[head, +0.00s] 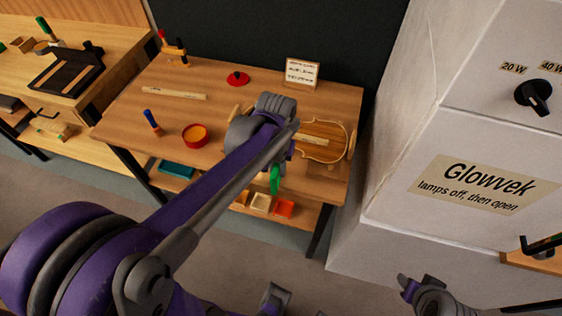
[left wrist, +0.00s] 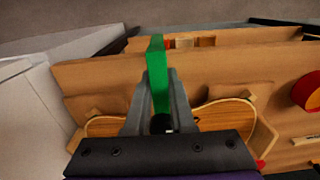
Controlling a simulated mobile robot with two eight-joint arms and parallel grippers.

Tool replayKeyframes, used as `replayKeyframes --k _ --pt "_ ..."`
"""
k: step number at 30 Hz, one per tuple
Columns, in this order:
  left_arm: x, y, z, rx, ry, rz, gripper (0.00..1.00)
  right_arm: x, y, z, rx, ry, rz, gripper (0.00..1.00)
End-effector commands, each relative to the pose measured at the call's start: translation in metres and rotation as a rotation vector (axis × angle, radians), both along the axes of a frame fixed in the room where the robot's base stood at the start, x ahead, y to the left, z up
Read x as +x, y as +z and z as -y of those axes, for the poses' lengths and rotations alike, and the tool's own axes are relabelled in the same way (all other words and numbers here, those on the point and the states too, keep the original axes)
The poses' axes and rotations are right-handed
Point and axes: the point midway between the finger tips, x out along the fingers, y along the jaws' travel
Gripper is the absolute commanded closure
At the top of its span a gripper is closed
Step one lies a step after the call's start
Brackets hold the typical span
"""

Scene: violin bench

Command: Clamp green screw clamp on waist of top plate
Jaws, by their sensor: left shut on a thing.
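The green screw clamp (head: 275,178) is held in my left gripper (head: 284,158) over the front part of the bench. In the left wrist view the clamp (left wrist: 157,75) stands upright between the two grey fingers (left wrist: 160,100), which are shut on it. The violin-shaped top plate (head: 324,140) lies on the bench at the right; my left wrist hides its left part. In the left wrist view the plate (left wrist: 228,113) shows on both sides of the fingers. The fingers hide its waist, so I cannot tell whether the clamp touches it.
Wooden blocks (head: 352,146) stand at the plate's edge. A red round dish (head: 196,134), a blue-handled tool (head: 152,122), a red-knobbed piece (head: 237,78) and a framed card (head: 301,73) stand on the bench. A white cabinet (head: 395,150) rises at the right.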

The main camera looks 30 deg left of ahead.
Motion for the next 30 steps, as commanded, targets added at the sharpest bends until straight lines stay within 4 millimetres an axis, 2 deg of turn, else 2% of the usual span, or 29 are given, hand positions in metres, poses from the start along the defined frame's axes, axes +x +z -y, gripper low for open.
replayKeyframes --k 11,30 --pt "0.003 0.000 -0.001 0.000 0.000 0.000 1.00 0.000 0.000 0.000 0.000 0.000 0.000 0.54" --pt "0.053 0.000 -0.013 0.000 0.000 0.000 1.00 -0.001 -0.003 0.000 0.000 0.000 -0.001 0.54"
